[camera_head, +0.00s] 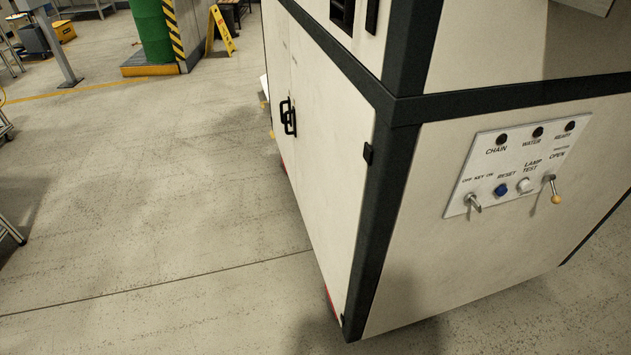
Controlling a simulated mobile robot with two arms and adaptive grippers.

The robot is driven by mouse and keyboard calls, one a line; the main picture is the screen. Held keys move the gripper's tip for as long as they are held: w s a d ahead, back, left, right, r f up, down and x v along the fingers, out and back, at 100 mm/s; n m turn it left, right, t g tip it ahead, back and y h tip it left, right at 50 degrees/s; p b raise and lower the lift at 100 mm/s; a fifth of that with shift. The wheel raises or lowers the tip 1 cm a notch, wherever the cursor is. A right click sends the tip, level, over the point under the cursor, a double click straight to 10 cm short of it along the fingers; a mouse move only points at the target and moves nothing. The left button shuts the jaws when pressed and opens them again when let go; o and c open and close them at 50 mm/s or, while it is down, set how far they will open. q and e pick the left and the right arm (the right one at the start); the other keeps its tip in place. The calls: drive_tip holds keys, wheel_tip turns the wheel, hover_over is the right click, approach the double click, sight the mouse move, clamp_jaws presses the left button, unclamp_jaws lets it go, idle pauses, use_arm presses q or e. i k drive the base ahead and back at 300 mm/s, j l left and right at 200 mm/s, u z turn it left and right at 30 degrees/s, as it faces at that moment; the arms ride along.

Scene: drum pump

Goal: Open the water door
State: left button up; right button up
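A cream cabinet with dark edge frames stands at the right of the head view. Its left face has two door panels, a near one (335,150) and a narrow far one (278,85), which look closed. Two black handles (289,116) sit side by side where the panels meet. A control panel (515,165) on the right face carries the labels CHAIN, WATER and READY under dark lamps. It has a key switch (473,203), a blue RESET button (501,190), a white LAMP TEST button (524,185) and a lever (554,190) below OPEN. Neither gripper shows.
Open concrete floor (150,200) lies left of the cabinet. A yellow warning sign (222,30) and a green drum (152,32) on a low platform (150,67) stand at the back. A grey post (60,45) and metal frames line the left edge.

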sight(333, 121)
drive_tip(key=i+j+z, duration=0.1)
drive_tip(key=i+j, duration=0.25)
drive_tip(key=i, duration=0.15)
drive_tip(key=i+j+z, duration=0.15)
drive_tip(key=i+j, duration=0.2)
drive_tip(key=i, duration=0.15)
